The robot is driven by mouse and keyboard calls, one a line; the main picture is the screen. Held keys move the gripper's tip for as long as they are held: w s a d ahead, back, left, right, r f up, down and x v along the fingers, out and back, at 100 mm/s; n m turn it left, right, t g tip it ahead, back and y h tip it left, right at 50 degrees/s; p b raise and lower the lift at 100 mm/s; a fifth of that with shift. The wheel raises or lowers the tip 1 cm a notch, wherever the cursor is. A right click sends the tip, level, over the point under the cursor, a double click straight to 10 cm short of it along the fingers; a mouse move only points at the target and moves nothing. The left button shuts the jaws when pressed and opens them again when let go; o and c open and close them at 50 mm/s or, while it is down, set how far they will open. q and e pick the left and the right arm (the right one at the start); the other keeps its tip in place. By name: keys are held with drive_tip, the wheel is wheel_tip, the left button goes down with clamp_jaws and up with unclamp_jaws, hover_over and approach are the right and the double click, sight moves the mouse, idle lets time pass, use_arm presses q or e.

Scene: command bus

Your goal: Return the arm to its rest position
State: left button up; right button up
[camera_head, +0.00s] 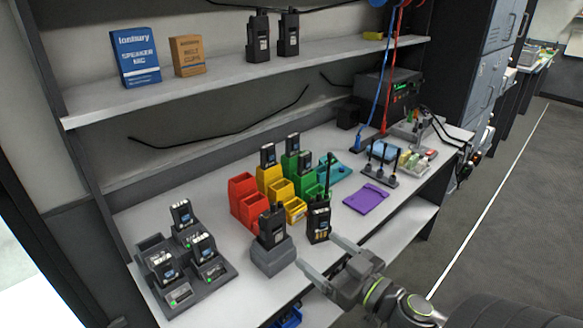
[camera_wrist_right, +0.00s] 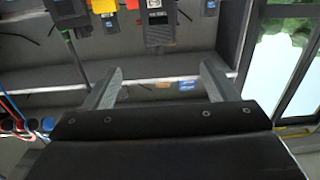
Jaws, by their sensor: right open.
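My right gripper (camera_head: 320,254) is in front of the bench's front edge, its fingers pointing toward the bench. It is open, with nothing between the fingers; the right wrist view also shows the two fingers (camera_wrist_right: 160,72) apart and empty. A black radio (camera_head: 272,226) stands upright in a grey single cradle (camera_head: 273,256), just beyond the left fingertip. Another black radio (camera_head: 318,221) stands upright on the bench just beyond the other fingertip. I cannot tell the exact gap to either. My left gripper is not in view.
A purple pad (camera_head: 366,196) lies near the front edge. The upper shelf (camera_head: 220,74) holds boxes and two radios. The floor at right is clear.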

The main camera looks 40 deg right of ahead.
drive_tip(key=shift+d, duration=0.1)
drive_tip(key=s+d+f+m+g+h, duration=0.2)
drive_tip(key=s+f+g+h, duration=0.1)
drive_tip(key=f+g+h, duration=0.15)
drive_tip(key=s+d+f+m+g+h, duration=0.2)
drive_tip(key=f+m+g+h, duration=0.1)
drive_tip(key=f, duration=0.3)
drive_tip(key=s+a+f+n+g+y, duration=0.3)
drive_tip(key=s+a+f+g+y, duration=0.1)
drive_tip(key=s+a+f+g, duration=0.35)
wheel_tip(320, 180, down, 27)
drive_tip(key=s+d, duration=0.1)
drive_tip(key=s, duration=0.1)
drive_tip(key=s+a+f+g, duration=0.1)
drive_tip(key=s+f, duration=1.3)
drive_tip(key=shift+a+g+y, duration=0.15)
drive_tip(key=shift+g+y, duration=0.25)
drive_tip(key=shift+y, duration=0.05)
